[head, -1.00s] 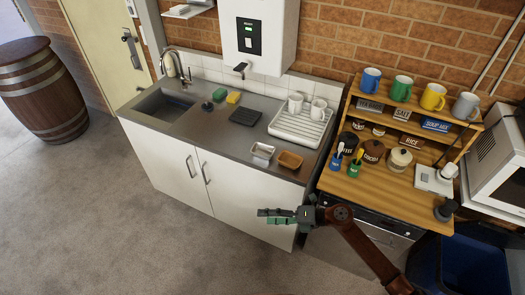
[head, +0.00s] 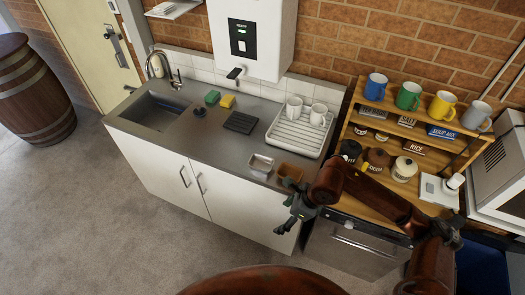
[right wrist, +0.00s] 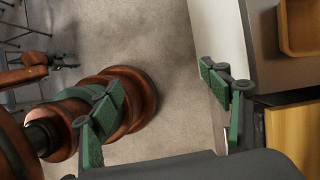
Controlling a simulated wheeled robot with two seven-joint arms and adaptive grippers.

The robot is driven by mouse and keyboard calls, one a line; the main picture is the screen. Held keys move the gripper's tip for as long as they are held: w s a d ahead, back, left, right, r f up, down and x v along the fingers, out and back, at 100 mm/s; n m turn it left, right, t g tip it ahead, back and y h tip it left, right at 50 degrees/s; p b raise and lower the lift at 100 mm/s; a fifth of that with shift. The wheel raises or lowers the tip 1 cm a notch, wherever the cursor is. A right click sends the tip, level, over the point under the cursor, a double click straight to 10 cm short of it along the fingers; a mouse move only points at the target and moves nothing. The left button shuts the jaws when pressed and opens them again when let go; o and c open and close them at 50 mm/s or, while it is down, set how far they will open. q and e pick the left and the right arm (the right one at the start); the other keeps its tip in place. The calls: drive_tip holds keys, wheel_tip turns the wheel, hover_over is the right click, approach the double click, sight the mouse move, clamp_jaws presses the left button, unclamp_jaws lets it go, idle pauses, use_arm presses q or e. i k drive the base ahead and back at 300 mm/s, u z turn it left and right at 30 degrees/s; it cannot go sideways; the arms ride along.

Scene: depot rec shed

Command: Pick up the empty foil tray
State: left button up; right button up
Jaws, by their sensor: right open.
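The silver foil tray (head: 261,161) sits on the metal counter near its front edge, just left of a brown tray (head: 291,171). It looks empty. My right gripper (head: 285,207) is open and empty, in front of the counter's front edge, below and right of the foil tray. Its green fingers stand apart in the right wrist view (right wrist: 165,105), with floor between them. The foil tray is outside that view; part of the brown tray shows at top right (right wrist: 299,50). A small dark part at upper left there (right wrist: 65,66) may be my left gripper, too small to judge.
A white dish rack (head: 297,135) with mugs stands behind the trays. A black mat (head: 240,122), sponges and the sink (head: 158,108) lie to the left. The wooden shelf unit (head: 385,195) with jars and mugs stands right of the counter. My right arm crosses in front of it.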

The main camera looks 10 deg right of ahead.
sight(261, 163)
drive_tip(key=i, duration=0.95)
drive_tip(key=u, duration=0.05)
